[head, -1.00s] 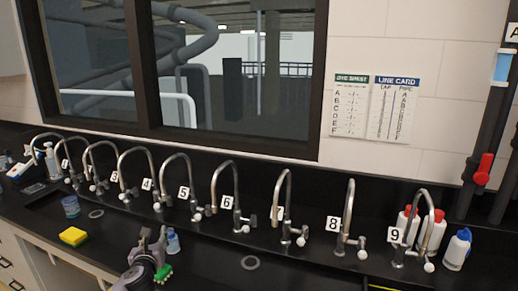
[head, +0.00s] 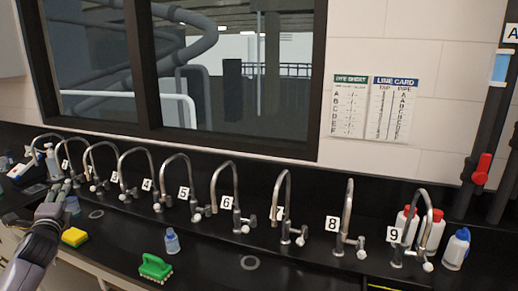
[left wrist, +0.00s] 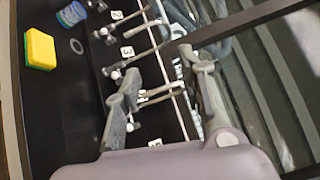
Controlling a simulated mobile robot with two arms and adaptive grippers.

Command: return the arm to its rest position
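My left arm reaches in from the left in the head view, with its gripper (head: 60,190) raised over the left part of the black counter, in front of the low-numbered taps. In the left wrist view the two fingers of this gripper (left wrist: 160,63) stand apart with nothing between them. The taps behind them are farther off. In the head view the gripper partly covers a blue-capped container (head: 73,205). My right gripper is not in view.
A green brush (head: 155,267), a small clear bottle (head: 172,241) and a yellow sponge (head: 75,237) are on the counter. Numbered taps (head: 228,198) line its back. White bottles (head: 457,250) stand at the right. The counter's middle right is mostly clear.

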